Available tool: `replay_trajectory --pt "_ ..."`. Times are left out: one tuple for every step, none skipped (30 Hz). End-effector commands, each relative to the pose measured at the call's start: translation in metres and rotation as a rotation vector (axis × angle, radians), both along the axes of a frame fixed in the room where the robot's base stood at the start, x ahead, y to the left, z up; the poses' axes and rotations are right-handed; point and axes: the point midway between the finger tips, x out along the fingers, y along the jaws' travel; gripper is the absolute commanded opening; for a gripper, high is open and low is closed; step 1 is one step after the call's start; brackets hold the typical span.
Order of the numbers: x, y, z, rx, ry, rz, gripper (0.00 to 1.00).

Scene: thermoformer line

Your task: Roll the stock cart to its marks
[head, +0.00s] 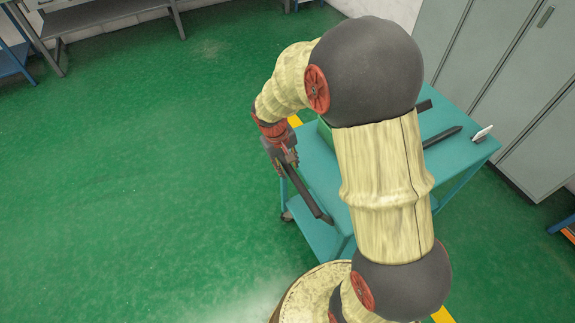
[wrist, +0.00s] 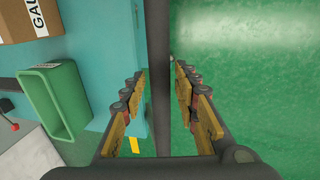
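The stock cart (head: 316,160) is teal, with a top shelf and a lower shelf (head: 318,236); my arm hides part of it. A dark push bar (head: 304,192) runs along its left side. My gripper (head: 287,160) is at the far part of this bar. In the wrist view the bar (wrist: 159,60) runs between the two fingers (wrist: 160,85) of my gripper, with narrow gaps seen beside it; whether the pads touch it is unclear. Yellow floor marks show beyond the cart (head: 295,121) and at the lower right (head: 443,315). Another yellow piece shows in the wrist view (wrist: 133,145).
A green bin (wrist: 52,100) and a labelled cardboard box (wrist: 30,20) are on the cart side. A dark long item (head: 442,136) and a white item (head: 482,133) lie on the cart top. Grey cabinets (head: 510,80) stand behind at right. The green floor (head: 140,180) at left is clear.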

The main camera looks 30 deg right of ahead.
Motion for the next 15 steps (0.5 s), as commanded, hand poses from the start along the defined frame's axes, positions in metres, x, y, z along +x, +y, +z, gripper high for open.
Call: replay_trajectory --pt "0.0 0.0 0.0001 0.0 0.0 0.0 0.26" --pt "0.0 0.0 0.0001 0.0 0.0 0.0 0.24" --pt "0.0 0.0 0.0001 0.0 0.0 0.0 0.22" --pt "0.0 0.0 0.0001 0.0 0.0 0.0 0.2" --pt "0.0 0.0 0.0001 0.0 0.0 0.0 0.18" --pt "0.0 0.0 0.0001 0.0 0.0 0.0 0.16" --pt "0.0 0.0 0.0001 0.0 0.0 0.0 0.14" --pt "0.0 0.0001 0.0001 0.0 0.0 0.0 0.13" --pt "0.0 0.0001 0.0001 0.0 0.0 0.0 0.11" --pt "0.0 0.0001 0.0001 0.0 0.0 0.0 0.09" --pt "0.0 0.0001 0.0001 0.0 0.0 0.0 0.07" --pt "0.0001 0.0001 0.0001 0.0 0.0 0.0 0.05" --pt "0.0001 0.0001 0.0001 0.0 0.0 0.0 0.03" --pt "0.0001 0.0001 0.0001 0.0 0.0 0.0 0.01" --pt "0.0001 0.0001 0.0001 0.0 0.0 0.0 0.0"
